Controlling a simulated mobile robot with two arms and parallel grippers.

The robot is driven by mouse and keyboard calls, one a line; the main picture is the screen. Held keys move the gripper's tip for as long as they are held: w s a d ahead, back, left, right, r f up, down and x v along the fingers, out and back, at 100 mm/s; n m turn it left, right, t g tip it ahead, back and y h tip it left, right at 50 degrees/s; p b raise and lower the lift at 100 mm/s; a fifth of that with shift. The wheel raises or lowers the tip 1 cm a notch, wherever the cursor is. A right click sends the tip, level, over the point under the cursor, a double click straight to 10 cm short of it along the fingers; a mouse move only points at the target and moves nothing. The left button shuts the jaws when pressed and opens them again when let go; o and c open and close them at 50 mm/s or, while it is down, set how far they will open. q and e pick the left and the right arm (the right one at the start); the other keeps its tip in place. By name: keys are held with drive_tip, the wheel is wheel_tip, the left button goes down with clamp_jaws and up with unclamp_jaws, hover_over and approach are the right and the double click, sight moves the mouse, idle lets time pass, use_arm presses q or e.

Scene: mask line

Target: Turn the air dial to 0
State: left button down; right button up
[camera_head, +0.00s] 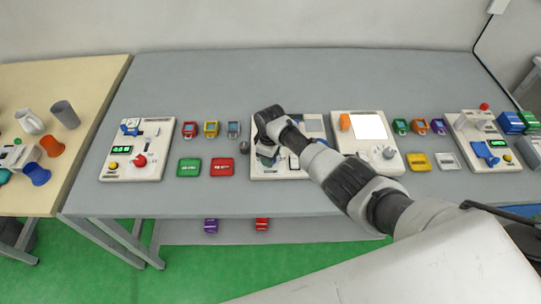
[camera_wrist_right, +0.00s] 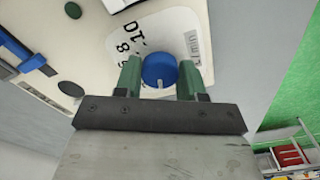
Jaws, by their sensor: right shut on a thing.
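The air dial is a round blue knob (camera_wrist_right: 160,68) on a cream panel, with a small pale mark on its gripper-side edge. A white scale plate (camera_wrist_right: 188,22) around it shows an 8 and a 10; the rest of the scale is hidden or cut off. My right gripper (camera_wrist_right: 159,72) has its green fingers on both sides of the dial, shut on it. In the head view my right gripper (camera_head: 268,152) is over the middle panel (camera_head: 258,174) and hides the dial. My left gripper is not in view.
The grey table (camera_head: 300,75) holds a left panel with a red knob (camera_head: 140,160), a right panel with a white screen (camera_head: 370,126), and a far-right panel (camera_head: 470,126). Small coloured devices and green and red boxes (camera_head: 222,167) stand between them. The back strip is clear.

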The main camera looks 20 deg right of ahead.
drive_tip(key=shift+w+r+n, duration=0.1)
drive_tip(key=shift+n, duration=0.3)
drive_tip(key=o, duration=0.9)
wheel_tip(320, 180, up, 11)
drive_tip(key=shift+f, duration=0.15)
idle(0.6)
